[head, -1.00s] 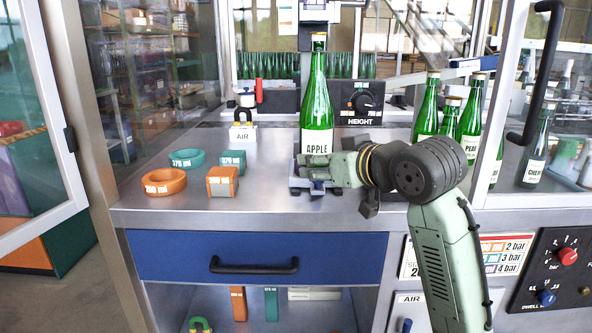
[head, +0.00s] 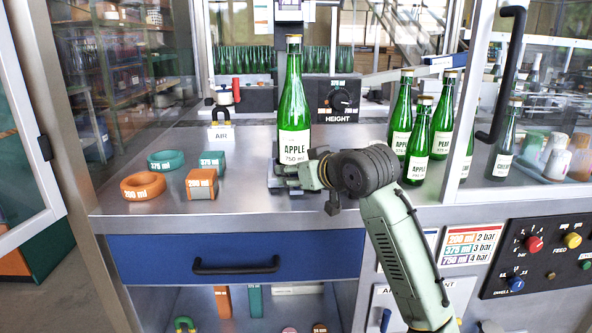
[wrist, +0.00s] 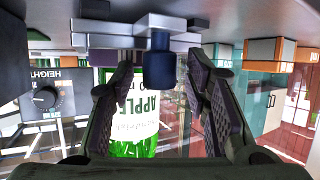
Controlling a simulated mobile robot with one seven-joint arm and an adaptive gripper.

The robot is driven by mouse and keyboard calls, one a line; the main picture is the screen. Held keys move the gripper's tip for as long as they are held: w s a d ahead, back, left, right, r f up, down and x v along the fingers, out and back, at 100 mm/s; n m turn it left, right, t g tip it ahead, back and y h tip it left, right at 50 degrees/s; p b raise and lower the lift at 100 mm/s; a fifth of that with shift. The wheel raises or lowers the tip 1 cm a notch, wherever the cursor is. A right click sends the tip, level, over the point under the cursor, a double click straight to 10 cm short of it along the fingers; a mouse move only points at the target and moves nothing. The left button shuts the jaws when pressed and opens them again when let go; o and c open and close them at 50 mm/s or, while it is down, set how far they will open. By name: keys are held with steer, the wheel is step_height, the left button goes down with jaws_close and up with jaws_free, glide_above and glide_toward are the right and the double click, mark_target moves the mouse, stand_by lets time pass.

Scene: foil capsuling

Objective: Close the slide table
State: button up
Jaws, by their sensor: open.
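The slide table (head: 274,184) is a small grey plate at the front of the steel counter, mostly hidden behind my gripper. A green bottle labelled APPLE (head: 293,110) stands upright at it. In the upside-down wrist view the slide table shows as a pale grey bracket (wrist: 118,40) with a dark blue knob (wrist: 160,62). My gripper (head: 284,173) is low in front of the bottle. Its open fingers (wrist: 163,75) frame the knob and the bottle label (wrist: 136,103) in the wrist view. I cannot tell whether a finger touches the knob.
Teal and orange rings and an orange block (head: 201,184) lie on the counter to the left. Several green bottles (head: 420,140) stand on the right. A black HEIGHT dial (head: 340,98) is behind. A blue drawer (head: 235,255) is below, and a glass door with a black handle (head: 503,75) is at right.

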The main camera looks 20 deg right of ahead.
steer(key=shift+w, duration=0.1)
steer(key=shift+c, duration=0.5)
jaws_close()
stand_by(0.4)
